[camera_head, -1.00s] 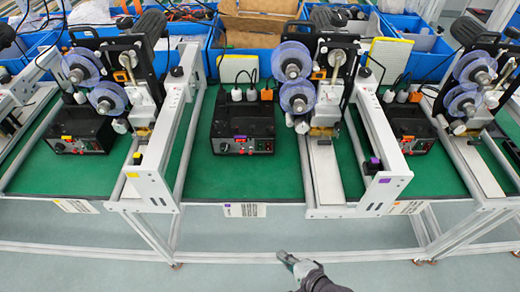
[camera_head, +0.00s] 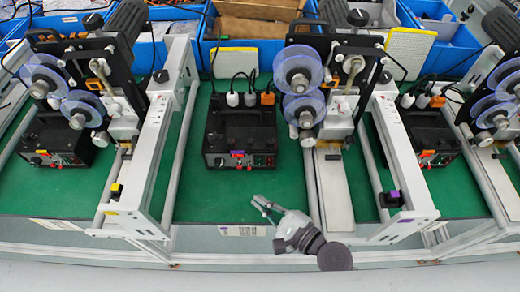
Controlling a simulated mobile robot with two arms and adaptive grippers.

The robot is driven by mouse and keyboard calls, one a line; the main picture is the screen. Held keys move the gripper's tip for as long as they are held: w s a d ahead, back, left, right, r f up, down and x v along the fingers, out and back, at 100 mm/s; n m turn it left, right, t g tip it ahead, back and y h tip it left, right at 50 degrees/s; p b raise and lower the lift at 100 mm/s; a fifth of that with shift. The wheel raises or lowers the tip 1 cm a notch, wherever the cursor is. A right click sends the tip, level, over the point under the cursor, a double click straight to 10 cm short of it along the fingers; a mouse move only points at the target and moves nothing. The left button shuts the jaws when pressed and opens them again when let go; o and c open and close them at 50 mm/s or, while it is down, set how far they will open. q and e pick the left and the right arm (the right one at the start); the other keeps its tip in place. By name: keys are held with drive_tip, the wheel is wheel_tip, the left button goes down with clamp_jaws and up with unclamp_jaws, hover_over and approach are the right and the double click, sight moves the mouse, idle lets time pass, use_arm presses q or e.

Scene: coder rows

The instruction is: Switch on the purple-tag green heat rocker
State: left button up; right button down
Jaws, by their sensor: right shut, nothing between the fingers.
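The black control box (camera_head: 241,138) with a purple tag (camera_head: 237,153) stands on the green mat in the middle bay. Its front panel has a knob at left and small red and green parts. The green rocker (camera_head: 258,160) appears at the right of the panel; its on or off position is too small to tell. My right gripper (camera_head: 259,201) is shut and empty. In the picture it lies in front of and below the panel, apart from it, over the front of the mat. My left gripper is not in view.
Similar black boxes stand at left (camera_head: 57,138), with a yellow-orange tag, and at right (camera_head: 420,138), with an orange tag. White frame rails (camera_head: 160,130) and a machine with blue-purple reels (camera_head: 300,85) flank the middle bay. The green mat (camera_head: 215,195) before the box is bare.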

sight(260, 162)
drive_tip(key=shift+s+r, duration=0.1)
drive_tip(key=shift+s, duration=0.2)
drive_tip(key=shift+w, duration=0.45)
drive_tip(key=w, duration=0.3)
drive_tip(key=shift+w+f, duration=0.15)
drive_tip(key=shift+f, duration=0.15)
drive_tip(key=w, duration=0.3)
drive_tip(key=shift+w+f+b, duration=0.1)
drive_tip(key=shift+f+b, duration=0.25)
drive_tip(key=shift+w, duration=0.75)
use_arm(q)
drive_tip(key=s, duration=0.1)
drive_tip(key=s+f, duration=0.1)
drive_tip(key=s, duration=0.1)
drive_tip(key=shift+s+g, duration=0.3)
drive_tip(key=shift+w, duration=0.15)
use_arm(e)
drive_tip(key=shift+w, duration=0.1)
drive_tip(key=shift+w+f, duration=0.1)
drive_tip(key=shift+w, duration=0.25)
